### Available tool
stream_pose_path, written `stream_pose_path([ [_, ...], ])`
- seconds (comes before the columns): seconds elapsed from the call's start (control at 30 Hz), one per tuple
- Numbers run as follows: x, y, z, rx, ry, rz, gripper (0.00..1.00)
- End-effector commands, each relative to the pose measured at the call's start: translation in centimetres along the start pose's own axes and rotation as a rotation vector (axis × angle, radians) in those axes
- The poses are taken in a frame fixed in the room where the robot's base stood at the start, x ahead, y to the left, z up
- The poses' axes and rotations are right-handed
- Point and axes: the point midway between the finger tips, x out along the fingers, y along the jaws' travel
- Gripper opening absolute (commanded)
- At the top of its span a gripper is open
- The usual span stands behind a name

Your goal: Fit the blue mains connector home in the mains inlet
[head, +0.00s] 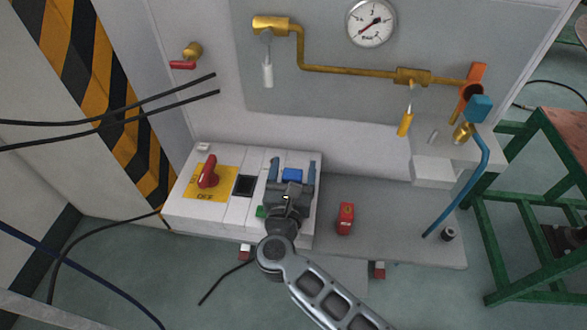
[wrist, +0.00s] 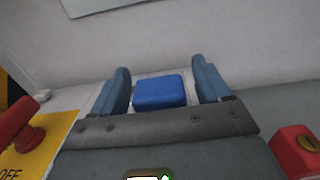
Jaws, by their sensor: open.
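The blue mains connector (head: 292,175) sits on the right part of the white control box; it shows as a blue block in the wrist view (wrist: 158,92). My gripper (head: 291,172) is above the box, its two fingers open on either side of the blue block. In the wrist view my gripper (wrist: 164,82) shows clear gaps between each finger and the block. The mains inlet cannot be told apart; the connector's lower part is hidden behind my gripper, so how deep it sits cannot be seen.
A red rotary switch (head: 207,172) on a yellow plate stands to the left on the white box (head: 187,215). A red block (head: 345,218) stands on the grey shelf (head: 395,225) to the right. Brass piping (head: 350,71) and a pressure gauge (head: 371,22) are on the panel behind.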

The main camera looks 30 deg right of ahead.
Motion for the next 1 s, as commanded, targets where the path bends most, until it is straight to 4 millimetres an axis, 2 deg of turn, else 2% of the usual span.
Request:
stream_pose_path([
  [0.23, -0.2, 0.0, 0.4, 0.0, 0.0, 0.001, 0.77],
  [0.37, -2.3, 0.1, 0.1, -0.001, 0.0, 0.004, 0.77],
  [0.7, -9.1, 0.0, 0.1, 0.0, 0.001, 0.003, 0.77],
  [0.83, -10.8, 0.0, 0.2, -0.001, 0.0, 0.001, 0.77],
  [1.0, -11.9, 0.0, 0.3, 0.0, 0.0, 0.0, 0.77],
])
